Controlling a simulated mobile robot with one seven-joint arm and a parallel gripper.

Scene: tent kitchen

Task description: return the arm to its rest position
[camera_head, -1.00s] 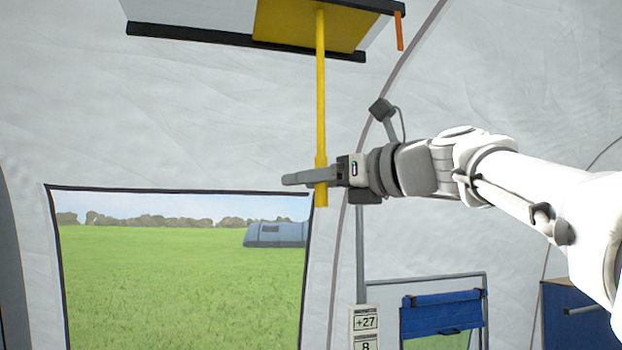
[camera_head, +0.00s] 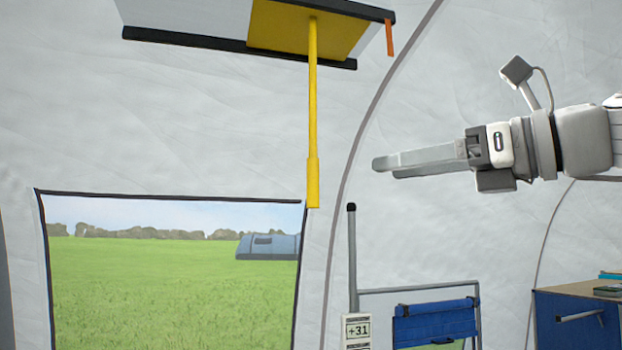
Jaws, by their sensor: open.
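My gripper (camera_head: 384,168) is in the upper right of the head view, with its fingers pointing left. It is open and holds nothing. The gap between the fingers is seen nearly edge-on. A yellow rod (camera_head: 313,110) hangs down from an overhead panel (camera_head: 300,28) to the left of my gripper. The fingertips are apart from the rod, with tent wall showing between them.
A window opening (camera_head: 170,285) at lower left shows grass and a blue tent outside.

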